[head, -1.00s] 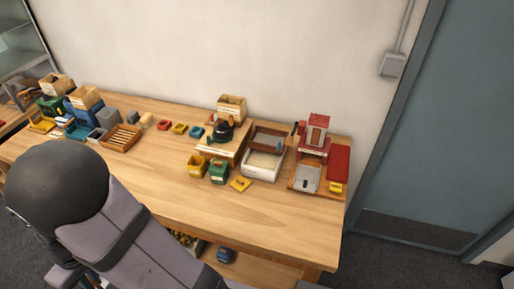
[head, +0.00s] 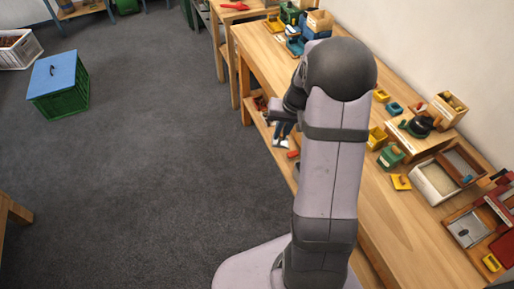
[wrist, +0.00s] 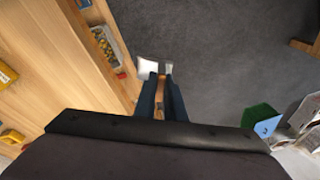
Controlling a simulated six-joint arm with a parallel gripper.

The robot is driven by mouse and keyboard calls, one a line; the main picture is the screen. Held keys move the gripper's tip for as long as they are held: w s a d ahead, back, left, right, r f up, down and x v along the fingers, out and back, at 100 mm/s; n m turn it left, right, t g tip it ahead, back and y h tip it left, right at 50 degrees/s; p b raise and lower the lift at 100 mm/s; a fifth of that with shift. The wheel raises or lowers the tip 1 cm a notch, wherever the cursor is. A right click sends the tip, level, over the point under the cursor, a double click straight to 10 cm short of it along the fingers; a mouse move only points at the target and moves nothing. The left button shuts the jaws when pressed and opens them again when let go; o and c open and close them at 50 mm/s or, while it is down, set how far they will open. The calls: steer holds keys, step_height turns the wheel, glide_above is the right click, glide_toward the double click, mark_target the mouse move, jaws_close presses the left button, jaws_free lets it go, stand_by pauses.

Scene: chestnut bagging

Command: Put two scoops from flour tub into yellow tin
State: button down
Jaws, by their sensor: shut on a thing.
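My gripper (wrist: 160,92) is shut on a small brown thing (wrist: 159,85) between its blue fingers; I cannot tell whether it is a scoop handle. In the head view my gripper (head: 282,138) hangs beside the bench's front edge, away from the containers. A white-walled tub with pale contents (head: 428,192), possibly the flour tub, stands on the bench at the right. A yellow open container (head: 377,138), possibly the yellow tin, stands left of it. A smaller yellow container (head: 382,95) is farther back. No scoop can be made out clearly.
A green box (head: 391,156) and a yellow flat piece (head: 400,182) lie near the tub. A green crate with a blue lid (head: 58,85) stands on open grey floor.

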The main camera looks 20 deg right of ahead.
steer(key=s+d+r+m+t+h, duration=0.1)
steer(key=s+d+m, duration=0.2)
steer(key=d, duration=1)
steer(key=s+d+r+m, duration=0.1)
steer(key=s+d+m, duration=0.3)
steer(key=d, duration=0.9)
steer(key=s+d+r+m+h+p, duration=0.1)
steer(key=s+d+m, duration=0.5)
steer(key=s+d, duration=1.2)
steer(key=s, duration=0.4)
steer(key=shift+d+t+h, duration=0.2)
steer(key=shift+t+h, duration=0.2)
steer(key=shift+f, duration=0.1)
